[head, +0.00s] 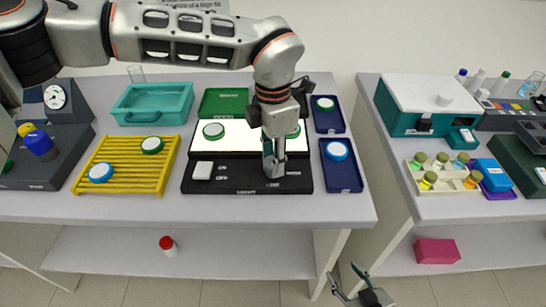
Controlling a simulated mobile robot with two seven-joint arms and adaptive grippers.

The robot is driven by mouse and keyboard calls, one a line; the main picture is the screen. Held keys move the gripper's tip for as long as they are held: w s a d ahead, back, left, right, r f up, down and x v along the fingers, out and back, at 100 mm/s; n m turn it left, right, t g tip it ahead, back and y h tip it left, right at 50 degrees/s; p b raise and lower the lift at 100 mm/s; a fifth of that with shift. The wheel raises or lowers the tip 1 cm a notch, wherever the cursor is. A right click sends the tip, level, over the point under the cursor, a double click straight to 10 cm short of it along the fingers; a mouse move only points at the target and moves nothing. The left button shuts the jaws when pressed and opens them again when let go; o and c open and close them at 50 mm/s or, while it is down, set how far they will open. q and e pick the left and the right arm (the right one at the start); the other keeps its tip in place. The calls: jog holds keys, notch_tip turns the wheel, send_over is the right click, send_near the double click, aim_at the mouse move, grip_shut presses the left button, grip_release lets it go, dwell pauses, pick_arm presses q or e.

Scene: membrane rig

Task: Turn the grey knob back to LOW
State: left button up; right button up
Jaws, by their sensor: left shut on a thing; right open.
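The black light box (245,184) with a lit white panel lies on the left bench. A white block (203,171) sits at the left of its front strip. My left gripper (272,168) reaches down from above to the right part of this strip. It is shut on the grey knob, which is mostly hidden between the fingers; its pointer and the LOW mark cannot be read. My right gripper (358,285) is open and empty, low in front of the gap between the benches.
White discs with green rims (214,131) lie on the lit panel. A yellow rack (128,178), teal tray (152,104) and blue trays (341,179) flank the box. A gauge unit (54,97) stands far left. The right bench holds a vial rack (443,180).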

pick_arm(q)
jog(key=o, duration=1.1)
notch_tip(320, 180, up, 12)
jog(key=shift+r, duration=0.1)
